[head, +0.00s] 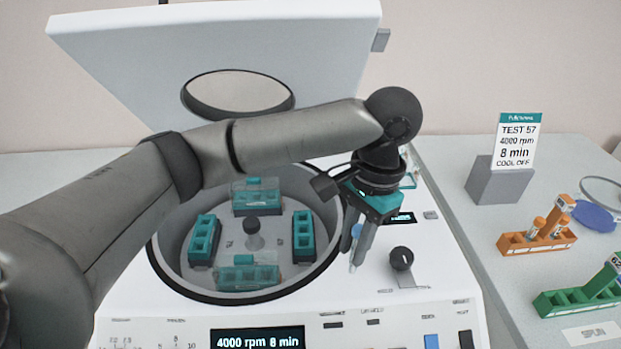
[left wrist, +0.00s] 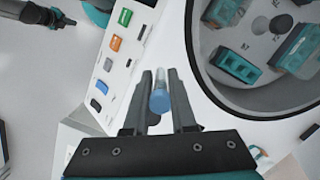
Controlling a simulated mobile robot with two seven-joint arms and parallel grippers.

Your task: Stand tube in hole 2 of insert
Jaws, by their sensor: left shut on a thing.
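My left gripper (head: 357,262) is shut on a clear tube with a blue cap (left wrist: 159,101), which hangs between the fingers above the white centrifuge top, right of the bowl. In the head view the fingers mostly hide the tube. Several teal inserts sit in the rotor: the left one (head: 203,240) and the right one (head: 303,236) show open holes; the back one (head: 257,197) and the front one (head: 249,274) have clear covers. I cannot tell which insert is meant or read hole numbers. Part of my right gripper seems to show at the left wrist view's top left; its fingers are not clear.
The centrifuge lid (head: 225,40) stands open behind the bowl. A knob (head: 401,259) rises from the panel near the gripper. On the right are an orange rack (head: 530,243), a green rack (head: 577,301), a sign on a grey block (head: 500,183) and a blue disc (head: 594,216).

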